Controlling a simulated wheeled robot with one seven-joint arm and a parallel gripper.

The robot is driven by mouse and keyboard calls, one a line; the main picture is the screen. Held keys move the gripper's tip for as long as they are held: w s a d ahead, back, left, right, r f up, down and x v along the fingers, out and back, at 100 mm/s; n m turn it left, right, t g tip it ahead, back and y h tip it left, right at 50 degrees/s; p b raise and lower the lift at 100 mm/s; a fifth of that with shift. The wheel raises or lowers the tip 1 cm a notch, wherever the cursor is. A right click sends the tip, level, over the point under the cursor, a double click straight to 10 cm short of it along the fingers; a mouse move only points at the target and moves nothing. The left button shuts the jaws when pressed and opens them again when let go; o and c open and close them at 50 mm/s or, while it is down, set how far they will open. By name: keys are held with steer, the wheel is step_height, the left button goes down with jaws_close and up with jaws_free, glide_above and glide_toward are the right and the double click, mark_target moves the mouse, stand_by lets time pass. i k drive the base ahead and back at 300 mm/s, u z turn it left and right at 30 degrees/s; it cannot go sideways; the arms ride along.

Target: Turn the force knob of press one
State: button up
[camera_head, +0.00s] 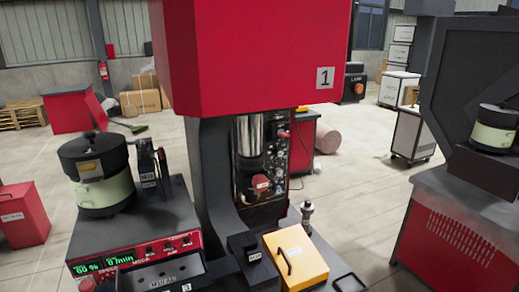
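Press one (255,60) stands in the middle, with a red upper housing marked with a "1" plate (325,78) and a dark grey frame below. Under the housing is a bright metal cylinder (250,135). Beside it is a dark panel (281,155) with several small round fittings, too small to tell apart. A red round part with a white label (262,183) sits low on the press; I cannot read the label or tell whether it is the force knob. My gripper is not in view.
Left of the press, a bowl feeder (103,190) stands on a unit with a lit green display (103,265). A yellow box with a black handle (297,262) is in front. A red machine (455,225) stands right. Open floor (355,185) lies between.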

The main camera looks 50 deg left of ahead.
mark_target(278, 152)
steer(key=u, duration=0.85)
steer(key=i, duration=1.05)
steer(key=u, duration=1.1)
